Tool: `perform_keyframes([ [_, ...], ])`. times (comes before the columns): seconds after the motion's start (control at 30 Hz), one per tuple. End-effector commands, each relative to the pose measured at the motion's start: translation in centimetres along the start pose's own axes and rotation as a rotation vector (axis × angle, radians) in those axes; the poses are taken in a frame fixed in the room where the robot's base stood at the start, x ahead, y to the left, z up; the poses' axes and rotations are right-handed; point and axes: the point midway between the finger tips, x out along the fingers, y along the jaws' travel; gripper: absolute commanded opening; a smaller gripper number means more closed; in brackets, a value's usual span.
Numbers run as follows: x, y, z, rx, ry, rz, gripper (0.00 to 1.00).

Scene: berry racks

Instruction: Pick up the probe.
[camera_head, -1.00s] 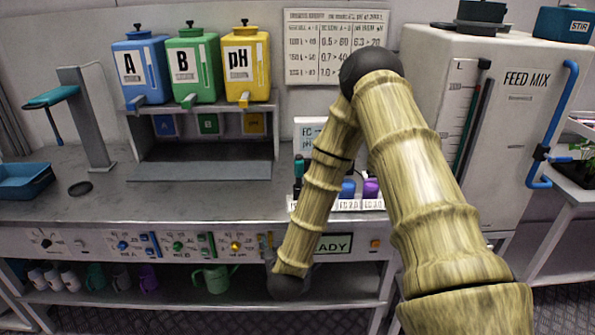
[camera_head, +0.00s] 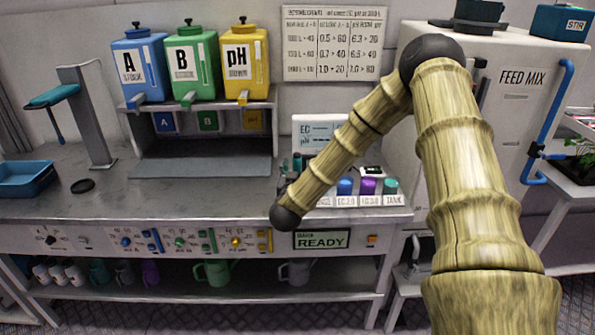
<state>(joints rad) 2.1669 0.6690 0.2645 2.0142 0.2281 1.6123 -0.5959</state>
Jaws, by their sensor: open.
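A dark upright item (camera_head: 297,163) stands at the left front of the white EC/pH meter (camera_head: 318,132) on the bench. It may be the probe, but it is small and partly covered by my arm, so I cannot tell for sure. My bamboo-look arm comes down from the upper right, and its dark round wrist joint is over the bench's front edge, below and left of that item. The fingers of my gripper are hidden behind the wrist joint and forearm. I see nothing held.
Capped cups, blue (camera_head: 345,187), purple (camera_head: 367,187) and teal (camera_head: 391,187), stand right of my forearm. A dosing shelf (camera_head: 200,165) bears the A, B and pH jugs. A blue tray (camera_head: 25,180) lies far left. The left bench top is mostly clear.

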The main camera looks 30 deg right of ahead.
Motion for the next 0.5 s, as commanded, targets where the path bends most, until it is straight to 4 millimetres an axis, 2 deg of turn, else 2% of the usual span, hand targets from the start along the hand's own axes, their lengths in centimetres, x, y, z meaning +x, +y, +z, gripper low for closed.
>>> perform_keyframes([
  [0.33,4.0,-0.3,-0.8,0.000,0.000,0.001,0.55],
  [0.5,5.0,-0.4,-0.6,-0.001,-0.002,-0.001,0.55],
])
